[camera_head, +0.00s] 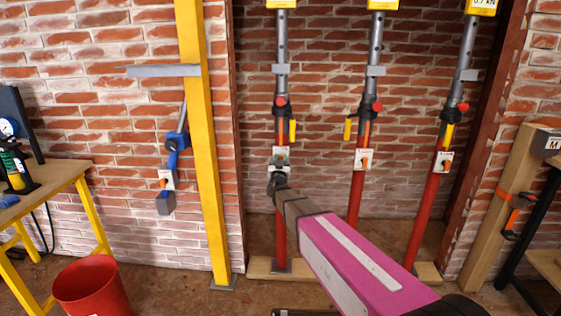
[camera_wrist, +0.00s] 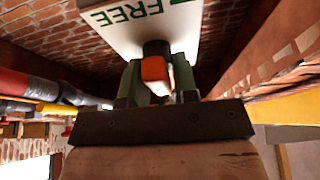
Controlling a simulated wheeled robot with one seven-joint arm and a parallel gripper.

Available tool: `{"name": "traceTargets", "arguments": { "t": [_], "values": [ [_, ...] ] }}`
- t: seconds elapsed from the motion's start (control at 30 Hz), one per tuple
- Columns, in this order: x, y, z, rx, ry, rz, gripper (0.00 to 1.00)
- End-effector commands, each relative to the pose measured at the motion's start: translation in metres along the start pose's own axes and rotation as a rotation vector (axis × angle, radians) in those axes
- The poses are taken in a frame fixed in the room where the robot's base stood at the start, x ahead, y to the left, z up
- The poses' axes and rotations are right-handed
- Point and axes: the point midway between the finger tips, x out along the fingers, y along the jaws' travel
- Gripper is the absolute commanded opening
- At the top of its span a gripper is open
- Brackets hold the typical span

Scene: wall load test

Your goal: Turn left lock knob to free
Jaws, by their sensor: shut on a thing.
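The left lock plate (camera_head: 283,153) is a small white plate on the left red prop (camera_head: 281,225). My gripper (camera_head: 278,178) is at that plate and hides most of its knob in the head view. In the wrist view the plate (camera_wrist: 118,32) is close, tilted, with the green word "FREE" on it. The left lock knob (camera_wrist: 155,70) has a black body and an orange end. It sits between the two grey-green fingers of my gripper (camera_wrist: 158,82), which are shut on it. The rest of the plate's lettering is cut off.
A middle prop (camera_head: 356,200) and a right prop (camera_head: 427,210) stand alongside, each with a similar plate and orange knob. A yellow post (camera_head: 208,190) stands left, with a blue tool (camera_head: 176,141) beside it. A red bucket (camera_head: 92,288) and yellow-legged table (camera_head: 45,190) are further left.

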Motion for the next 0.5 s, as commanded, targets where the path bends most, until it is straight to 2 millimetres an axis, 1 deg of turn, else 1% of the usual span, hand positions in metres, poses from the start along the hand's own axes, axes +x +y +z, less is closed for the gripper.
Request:
{"name": "traceTargets", "arguments": {
  "t": [0.27, 0.5],
  "values": [
    [-0.0001, 0.0003, 0.0004, 0.138, 0.000, 0.057, 0.04],
    [-0.0004, 0.0013, 0.0007, 0.339, 0.000, 0.141, 0.04]
  ]
}}
